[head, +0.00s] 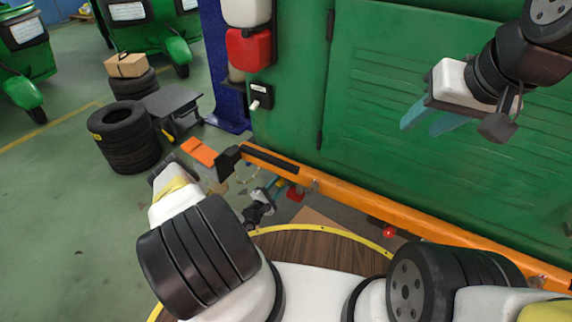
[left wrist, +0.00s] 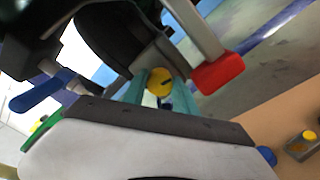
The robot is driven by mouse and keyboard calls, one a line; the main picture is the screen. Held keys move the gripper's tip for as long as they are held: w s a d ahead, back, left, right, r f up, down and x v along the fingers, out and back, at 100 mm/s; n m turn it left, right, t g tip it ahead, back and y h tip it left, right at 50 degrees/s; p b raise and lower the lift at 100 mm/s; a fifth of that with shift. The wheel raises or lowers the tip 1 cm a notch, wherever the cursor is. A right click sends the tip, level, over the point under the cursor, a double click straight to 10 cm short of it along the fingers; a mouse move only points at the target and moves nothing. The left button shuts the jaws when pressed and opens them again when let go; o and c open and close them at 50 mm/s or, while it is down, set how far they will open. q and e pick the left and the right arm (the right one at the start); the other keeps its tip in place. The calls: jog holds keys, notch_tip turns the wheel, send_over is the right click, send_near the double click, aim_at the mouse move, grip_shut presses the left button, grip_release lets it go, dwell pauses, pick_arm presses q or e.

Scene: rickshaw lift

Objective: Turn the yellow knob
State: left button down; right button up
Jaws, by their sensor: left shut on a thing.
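The yellow knob (left wrist: 160,80) shows in the left wrist view as a small round piece between the teal fingers of my left gripper (left wrist: 160,92). The fingers are shut on it, one at each side. My right gripper (head: 430,116) is raised at the upper right in front of the green panel. Its two teal fingers are apart with nothing between them.
A long orange beam (head: 350,205) runs along the green panel (head: 420,90). Black tires (head: 125,138) and a grey stand (head: 172,104) are on the floor at left. In the left wrist view, a red-ended bar (left wrist: 218,73) and a blue lever (left wrist: 40,92) are close to my gripper.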

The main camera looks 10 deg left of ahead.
pick_arm(q)
jog(key=shift+n, duration=1.1)
jog(key=c, duration=1)
grip_release()
jog(key=shift+o, duration=0.2)
jog(key=shift+s+a, duration=0.1)
jog(key=v, duration=0.7)
jog(key=shift+s, duration=0.3)
jog(key=shift+s+a, duration=0.1)
